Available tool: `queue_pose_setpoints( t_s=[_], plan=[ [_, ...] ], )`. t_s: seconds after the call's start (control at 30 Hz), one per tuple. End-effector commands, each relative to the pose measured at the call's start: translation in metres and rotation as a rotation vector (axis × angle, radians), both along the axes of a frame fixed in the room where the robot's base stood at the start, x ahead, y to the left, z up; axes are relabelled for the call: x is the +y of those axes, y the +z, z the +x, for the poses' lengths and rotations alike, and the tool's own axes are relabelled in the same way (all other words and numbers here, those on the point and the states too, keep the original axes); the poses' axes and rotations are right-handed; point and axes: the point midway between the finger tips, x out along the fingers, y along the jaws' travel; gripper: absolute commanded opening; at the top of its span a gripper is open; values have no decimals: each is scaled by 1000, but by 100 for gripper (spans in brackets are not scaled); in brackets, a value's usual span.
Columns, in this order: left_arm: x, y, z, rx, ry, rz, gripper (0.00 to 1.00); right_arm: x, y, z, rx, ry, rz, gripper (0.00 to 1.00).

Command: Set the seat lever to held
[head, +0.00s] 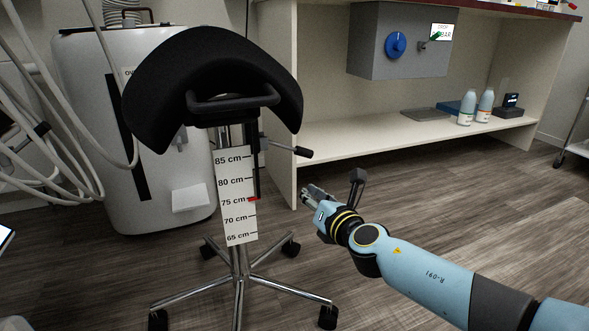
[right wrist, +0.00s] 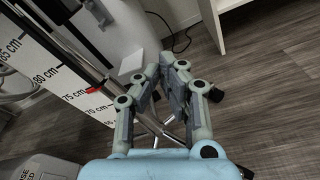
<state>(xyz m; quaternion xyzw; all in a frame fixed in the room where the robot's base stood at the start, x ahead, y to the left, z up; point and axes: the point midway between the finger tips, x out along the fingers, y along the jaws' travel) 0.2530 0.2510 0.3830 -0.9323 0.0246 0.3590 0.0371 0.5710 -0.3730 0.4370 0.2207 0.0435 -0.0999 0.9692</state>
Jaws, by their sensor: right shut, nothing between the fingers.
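The black saddle stool seat (head: 215,80) stands at the left in the head view. The seat lever (head: 303,152) is a thin rod with a black knob. It sticks out to the right from under the seat, sloping slightly down. A white height scale (head: 233,215) hangs on the column, with a red pointer (head: 254,199) near 75 cm. My right gripper (head: 306,190) is shut and empty, below the lever knob and apart from it. In the right wrist view its fingers (right wrist: 166,62) meet; the scale (right wrist: 45,70) shows at left, and I cannot make out the lever knob there.
A white machine (head: 135,130) with hoses stands behind the stool. A white shelf unit (head: 400,128) with bottles (head: 467,107) and a grey box (head: 385,40) is at the back right. The stool's wheeled legs (head: 240,280) spread below. Wooden floor is free at the right.

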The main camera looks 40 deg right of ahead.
Motion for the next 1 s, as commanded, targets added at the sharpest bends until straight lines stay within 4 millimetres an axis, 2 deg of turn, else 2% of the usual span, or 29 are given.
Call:
queue_pose_setpoints(
  t_s=[0.33,0.47,0.9,0.97,1.0],
  plan=[
    [0,0,0,-1,-1,1,36,0,1,2,-3,0,4,0],
    [0,-2,-1,-9,-1,0,36,-1,-1,11,-3,0,4,0],
    [-3,-12,-15,-162,-16,-6,36,-16,-14,91,-1,-1,4,0],
    [-4,-13,-19,-191,-19,-9,36,-18,-15,102,-2,-1,4,0],
    [-4,-6,-12,-178,-17,-8,36,-19,-8,98,-2,-1,4,0]
  ],
)
